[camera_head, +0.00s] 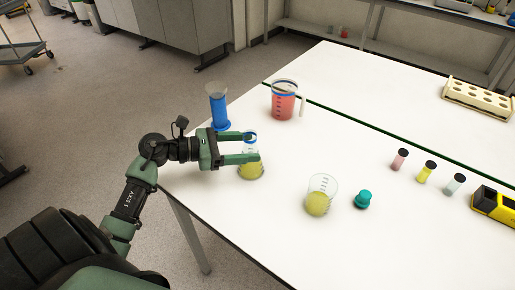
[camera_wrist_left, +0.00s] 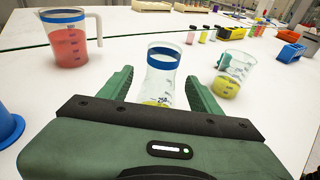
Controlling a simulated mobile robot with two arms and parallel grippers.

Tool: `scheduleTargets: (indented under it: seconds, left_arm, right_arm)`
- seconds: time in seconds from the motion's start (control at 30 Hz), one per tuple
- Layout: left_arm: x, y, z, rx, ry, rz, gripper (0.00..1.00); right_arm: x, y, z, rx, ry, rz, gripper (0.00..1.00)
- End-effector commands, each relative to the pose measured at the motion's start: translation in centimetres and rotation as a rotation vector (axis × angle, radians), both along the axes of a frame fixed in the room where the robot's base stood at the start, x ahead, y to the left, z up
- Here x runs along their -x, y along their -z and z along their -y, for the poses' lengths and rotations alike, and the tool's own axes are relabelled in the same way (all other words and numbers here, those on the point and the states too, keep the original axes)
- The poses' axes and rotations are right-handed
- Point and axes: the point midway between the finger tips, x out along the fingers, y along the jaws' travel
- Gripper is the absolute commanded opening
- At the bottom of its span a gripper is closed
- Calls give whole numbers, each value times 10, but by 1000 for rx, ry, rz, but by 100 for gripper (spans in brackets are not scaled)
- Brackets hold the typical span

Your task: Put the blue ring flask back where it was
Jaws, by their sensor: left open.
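The blue ring flask (camera_head: 250,171) is a clear flask with a blue ring at its neck and yellow liquid at the bottom. It stands upright on the white table near its left edge. My left gripper (camera_head: 256,147) is open, with one finger on either side of the flask. In the left wrist view the flask (camera_wrist_left: 161,72) stands between the two open green fingers (camera_wrist_left: 160,85), with a gap visible to each side. The lower part of the flask is hidden behind the gripper body there. My right gripper is not in view.
A blue cylinder (camera_head: 219,108) stands behind the gripper, and a jug of red liquid (camera_head: 284,102) is farther back. A beaker with yellow liquid (camera_head: 318,198) and a teal stopper (camera_head: 363,200) stand to the right. Small vials (camera_head: 426,172) and a yellow-black box (camera_head: 495,205) are farther right.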

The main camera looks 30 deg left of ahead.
Motion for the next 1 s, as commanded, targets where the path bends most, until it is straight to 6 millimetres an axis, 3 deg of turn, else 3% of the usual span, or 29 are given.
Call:
scheduleTargets:
  seconds: [0.2, 0.4, 1.0]
  left_arm:
    - [36, -6, -31, -4, -1, -3, 64]
    - [55, -14, -48, -1, 0, -1, 64]
    - [60, -17, -52, 0, 1, 0, 64]
  right_arm:
    - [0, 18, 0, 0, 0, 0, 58]
    - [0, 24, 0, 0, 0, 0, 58]
    - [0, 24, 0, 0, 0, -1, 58]
